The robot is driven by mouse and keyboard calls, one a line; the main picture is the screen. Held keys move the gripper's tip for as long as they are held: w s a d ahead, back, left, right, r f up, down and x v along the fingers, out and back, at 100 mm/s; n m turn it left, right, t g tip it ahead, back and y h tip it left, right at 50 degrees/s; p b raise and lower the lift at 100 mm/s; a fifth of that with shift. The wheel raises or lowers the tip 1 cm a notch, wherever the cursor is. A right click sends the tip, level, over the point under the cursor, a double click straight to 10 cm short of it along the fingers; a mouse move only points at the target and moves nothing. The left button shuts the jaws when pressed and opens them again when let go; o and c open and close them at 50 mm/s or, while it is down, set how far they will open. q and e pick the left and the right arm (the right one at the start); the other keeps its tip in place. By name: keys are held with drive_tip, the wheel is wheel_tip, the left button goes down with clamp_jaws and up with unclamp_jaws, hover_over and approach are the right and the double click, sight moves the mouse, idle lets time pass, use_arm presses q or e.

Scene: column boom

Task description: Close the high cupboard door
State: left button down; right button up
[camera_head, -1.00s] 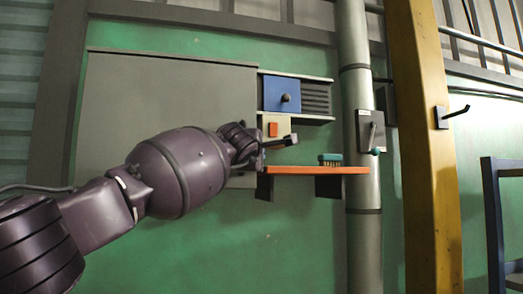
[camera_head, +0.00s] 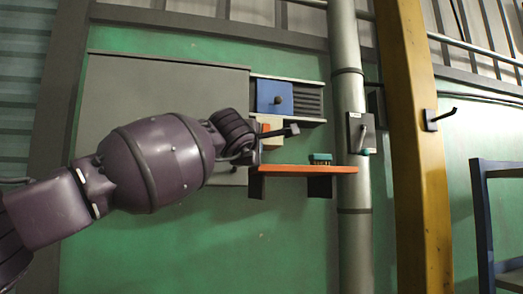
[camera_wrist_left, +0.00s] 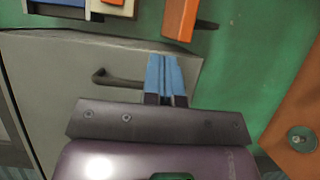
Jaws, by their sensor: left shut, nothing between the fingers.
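A large flat grey panel (camera_head: 165,110), which looks like the cupboard door, stands at the left in the head view. My left arm covers its lower right part. In the left wrist view a grey door (camera_wrist_left: 50,80) carries a dark bar handle (camera_wrist_left: 120,79). My right gripper is not in view.
Right of the panel is a blue front (camera_head: 274,97) with a dark knob. Below it, an orange shelf (camera_head: 305,169) holds a teal brush (camera_head: 321,158). A grey pipe (camera_head: 347,100) and a yellow post (camera_head: 415,150) stand to the right.

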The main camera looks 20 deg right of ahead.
use_arm(q)
drive_tip(key=s+b, duration=0.1)
drive_tip(key=s, duration=0.5)
drive_tip(key=shift+s+r, duration=0.15)
drive_tip(key=shift+s, duration=0.1)
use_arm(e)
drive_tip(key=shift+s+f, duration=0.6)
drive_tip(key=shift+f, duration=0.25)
use_arm(q)
drive_tip(key=shift+a, duration=0.15)
